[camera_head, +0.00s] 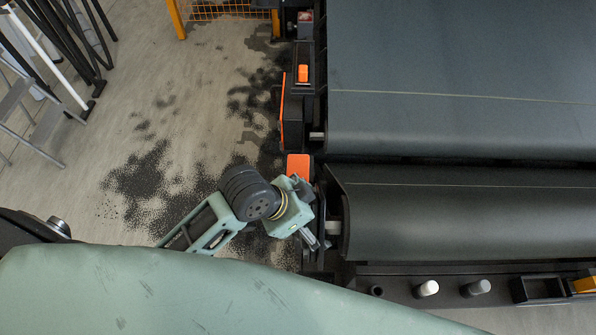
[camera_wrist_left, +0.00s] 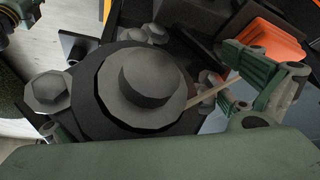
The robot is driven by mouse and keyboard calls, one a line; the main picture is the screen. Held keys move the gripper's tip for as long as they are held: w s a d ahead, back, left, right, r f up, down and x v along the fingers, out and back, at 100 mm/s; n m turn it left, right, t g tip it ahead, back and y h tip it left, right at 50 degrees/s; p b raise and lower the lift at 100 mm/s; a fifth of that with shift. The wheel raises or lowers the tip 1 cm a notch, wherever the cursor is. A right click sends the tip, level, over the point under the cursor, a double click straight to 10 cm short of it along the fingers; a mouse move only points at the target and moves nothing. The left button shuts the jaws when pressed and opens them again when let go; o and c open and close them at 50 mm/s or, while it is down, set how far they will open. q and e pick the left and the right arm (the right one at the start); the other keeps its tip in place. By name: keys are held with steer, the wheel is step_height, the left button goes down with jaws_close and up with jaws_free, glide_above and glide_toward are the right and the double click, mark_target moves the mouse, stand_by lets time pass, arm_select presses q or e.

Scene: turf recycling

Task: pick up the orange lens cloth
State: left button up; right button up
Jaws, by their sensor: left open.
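A flat orange piece (camera_head: 299,166), which may be the orange lens cloth, lies at the left side of the machine in the head view, just above my left gripper. In the wrist view an orange piece (camera_wrist_left: 272,42) shows at the upper right, partly behind a gripper finger; I cannot tell for sure that it is the same thing. My left gripper (camera_head: 312,238) points down at the machine's left edge. In the wrist view its fingers stand wide apart, open, with nothing seen held between them. My right gripper is not in view.
A dark conveyor belt (camera_head: 455,75) and roller (camera_head: 440,215) fill the right. An orange block (camera_head: 303,73) sits on the machine's side. In the wrist view a dark round hub (camera_wrist_left: 143,85) with bolts lies close to the fingers.

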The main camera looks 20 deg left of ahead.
mark_target(298, 169)
arm_select(q)
steer(key=w+a+m, duration=0.1)
steer(key=w+m, duration=0.1)
steer(key=w, duration=0.1)
steer(key=w+a+m+g, duration=0.1)
steer(key=w+m, duration=0.1)
steer(key=w, duration=0.1)
steer(key=w+a+m+g, duration=0.1)
steer(key=w, duration=0.3)
steer(key=shift+a+f+m, duration=0.4)
steer(key=w+a, duration=0.1)
steer(key=a, duration=0.1)
steer(key=w+a+r, duration=0.1)
steer(key=w+a, duration=0.1)
steer(key=w+a+r, duration=0.1)
steer(key=w+a, duration=0.1)
steer(key=a, duration=0.1)
steer(key=shift+y, duration=0.3)
steer(key=x, duration=0.5)
steer(key=p+x, duration=0.1)
steer(key=x, duration=0.1)
steer(key=shift+s+d+f, duration=0.15)
steer(key=shift+s+f, duration=0.2)
steer(key=shift+s, duration=0.05)
steer(key=shift+c, duration=0.4)
steer(key=c, duration=1.1)
steer(key=shift+r, duration=0.1)
steer(key=shift+c, duration=0.2)
